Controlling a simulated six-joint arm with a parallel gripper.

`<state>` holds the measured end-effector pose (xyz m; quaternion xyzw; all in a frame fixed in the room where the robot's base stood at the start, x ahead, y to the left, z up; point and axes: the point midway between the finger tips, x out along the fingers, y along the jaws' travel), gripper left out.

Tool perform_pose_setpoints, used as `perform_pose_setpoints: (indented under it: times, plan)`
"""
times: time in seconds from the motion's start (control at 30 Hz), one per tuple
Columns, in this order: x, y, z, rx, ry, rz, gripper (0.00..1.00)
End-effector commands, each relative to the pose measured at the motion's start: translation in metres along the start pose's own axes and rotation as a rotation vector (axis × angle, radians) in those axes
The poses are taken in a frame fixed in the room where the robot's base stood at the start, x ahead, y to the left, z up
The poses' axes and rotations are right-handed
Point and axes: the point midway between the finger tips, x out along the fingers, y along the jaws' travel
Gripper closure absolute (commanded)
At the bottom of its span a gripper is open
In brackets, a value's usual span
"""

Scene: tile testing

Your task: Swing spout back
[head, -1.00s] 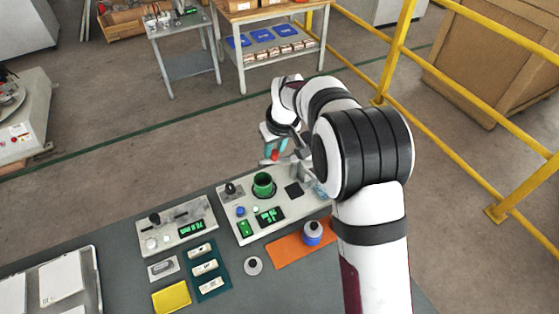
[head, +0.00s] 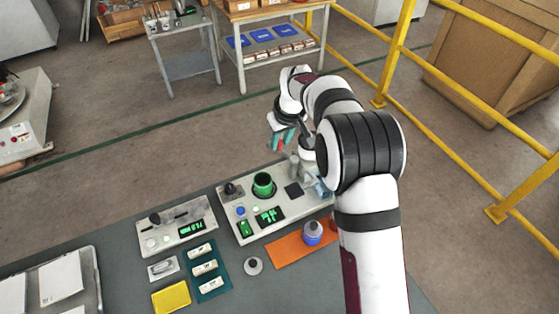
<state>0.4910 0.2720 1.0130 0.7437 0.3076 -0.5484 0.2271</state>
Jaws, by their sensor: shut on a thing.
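My gripper (head: 281,144), with teal fingers, is beyond the far edge of the grey-white device (head: 250,229). It is shut on a small red part (head: 282,143), seen between the fingers, which looks like the spout's grip. The grey upright post (head: 294,167) of the spout stands on the device's far right part, just below and right of my gripper. The spout's arm is mostly hidden by the gripper and wrist. A green-lit round cup (head: 263,186) stands on the device to the left, with nothing seen over it.
A second control unit (head: 176,232) lies left. An orange mat (head: 284,251) holds a blue-and-white bottle (head: 313,233). A pale blue translucent item (head: 323,190) stands right of the post, partly behind my arm. Yellow rails (head: 450,105) stand at right.

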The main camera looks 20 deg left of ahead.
Motion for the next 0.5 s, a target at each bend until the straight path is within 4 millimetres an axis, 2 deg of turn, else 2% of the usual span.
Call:
perform_pose_setpoints:
  times: [0.5]
  plan:
    - [0.002,0.021,-0.004,-0.001,-0.002,0.001,1.00]
